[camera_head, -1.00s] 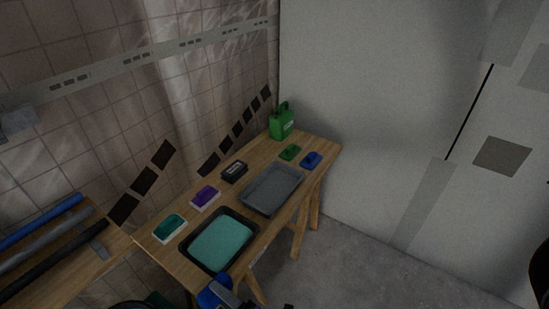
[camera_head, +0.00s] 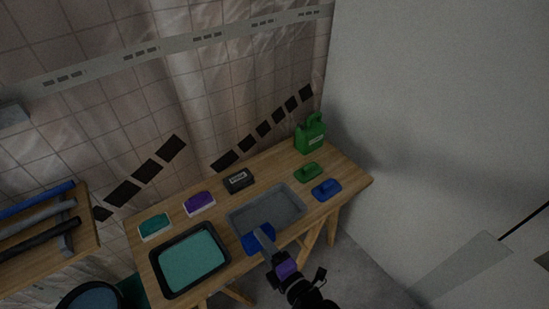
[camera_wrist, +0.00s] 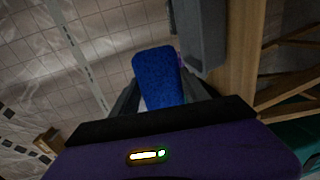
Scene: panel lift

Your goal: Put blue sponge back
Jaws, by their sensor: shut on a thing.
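A blue sponge (camera_wrist: 157,77) is between the fingers of my gripper (camera_wrist: 158,95) in the wrist view. In the head view the held blue sponge (camera_head: 256,241) is at the near edge of the grey tray (camera_head: 287,190), and my gripper (camera_head: 264,232) is shut on it. It covers part of the tray's near left corner; I cannot tell whether it touches the tray. Another blue piece with a handle (camera_head: 327,189) lies at the right end of the table, beside a green one (camera_head: 308,172).
The wooden table (camera_head: 349,181) also bears a black tray of teal liquid (camera_head: 193,261), a teal-topped block (camera_head: 155,226), a purple-topped block (camera_head: 200,203), a black box (camera_head: 238,180) and a green can (camera_head: 310,134). A rack of tubes (camera_head: 45,222) stands left. A white wall is right.

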